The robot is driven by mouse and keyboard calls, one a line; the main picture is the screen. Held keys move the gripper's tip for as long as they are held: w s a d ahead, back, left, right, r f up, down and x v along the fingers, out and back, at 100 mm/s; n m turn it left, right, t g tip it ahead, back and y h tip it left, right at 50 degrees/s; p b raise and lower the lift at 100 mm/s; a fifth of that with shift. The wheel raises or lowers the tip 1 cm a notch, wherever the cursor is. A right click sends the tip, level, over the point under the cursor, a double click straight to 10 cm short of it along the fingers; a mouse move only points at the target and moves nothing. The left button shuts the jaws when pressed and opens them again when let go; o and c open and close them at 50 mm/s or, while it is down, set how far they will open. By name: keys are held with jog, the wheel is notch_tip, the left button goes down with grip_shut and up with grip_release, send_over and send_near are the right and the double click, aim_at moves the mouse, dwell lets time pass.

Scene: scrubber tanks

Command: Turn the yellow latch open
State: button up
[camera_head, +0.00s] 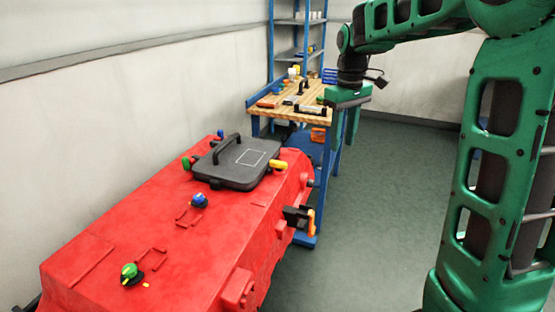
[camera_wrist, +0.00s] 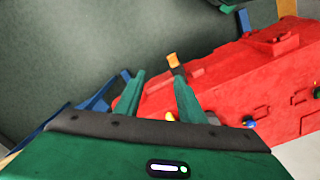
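The yellow latch (camera_head: 279,164) sits at the right edge of a black lid (camera_head: 240,163) on top of the red tank (camera_head: 170,225). In the wrist view, a small yellow piece (camera_wrist: 170,116), probably the latch, shows low between my fingers, partly hidden by my gripper's body. My gripper (camera_head: 345,145) is in the air to the right of and above the latch, apart from it. Its fingers point down. In the wrist view, my gripper (camera_wrist: 160,74) has its two fingers spread with nothing held between them.
An orange handle (camera_head: 311,222) on a black mount sticks out from the tank's right side; it also shows in the wrist view (camera_wrist: 173,60). Blue (camera_head: 199,201) and green (camera_head: 129,270) knobs stand on the tank. A workbench (camera_head: 300,98) with tools stands behind. The floor at right is clear.

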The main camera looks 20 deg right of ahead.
jog(key=w+a+f+n, duration=0.1)
jog(key=w+a+n, duration=0.3)
jog(key=w, duration=0.5)
jog(key=n, duration=0.3)
send_over(278, 161)
notch_tip(278, 161, down, 4)
notch_tip(278, 161, down, 10)
jog(key=shift+s+f, duration=0.1)
grip_shut()
